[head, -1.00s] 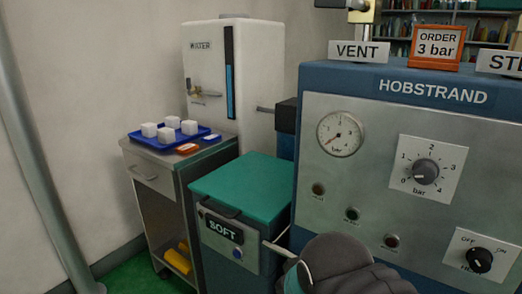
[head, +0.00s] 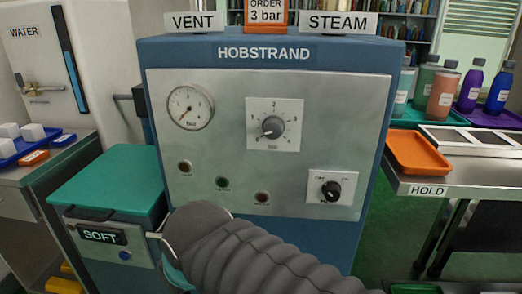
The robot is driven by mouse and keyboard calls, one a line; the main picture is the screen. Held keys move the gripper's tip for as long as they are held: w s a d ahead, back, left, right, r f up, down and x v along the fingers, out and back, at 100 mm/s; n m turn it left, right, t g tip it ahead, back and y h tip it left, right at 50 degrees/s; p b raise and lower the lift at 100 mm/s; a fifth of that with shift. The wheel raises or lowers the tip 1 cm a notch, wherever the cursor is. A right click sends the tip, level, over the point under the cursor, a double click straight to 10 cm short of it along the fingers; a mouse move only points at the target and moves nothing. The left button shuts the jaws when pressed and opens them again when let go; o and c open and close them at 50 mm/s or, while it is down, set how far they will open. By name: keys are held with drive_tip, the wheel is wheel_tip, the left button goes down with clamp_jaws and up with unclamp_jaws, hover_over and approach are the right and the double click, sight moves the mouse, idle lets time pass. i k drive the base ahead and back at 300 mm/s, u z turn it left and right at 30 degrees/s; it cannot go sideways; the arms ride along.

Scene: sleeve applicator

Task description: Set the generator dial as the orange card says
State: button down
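The orange card (head: 266,14) on top of the generator reads "ORDER 3 bar"; its upper edge is cut off. The blue generator (head: 365,60), marked HOBSTRAND, faces me. Its dial (head: 273,127) is a dark round knob on a white bar-scale plate. The knob's pale mark points lower left, toward the low end of the scale. My ribbed grey arm sleeve crosses the bottom middle, below the panel and apart from the dial. I cannot make out my gripper's fingers.
The panel also carries a round gauge (head: 190,107), needle toward lower left, several dark lamps and an OFF/ON knob (head: 331,190). A teal-topped SOFT unit (head: 110,180) stands left. A HOLD table (head: 460,190) with an orange tray (head: 418,153) stands right.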

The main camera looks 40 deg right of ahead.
sight(273, 126)
drive_tip(key=z, duration=1.25)
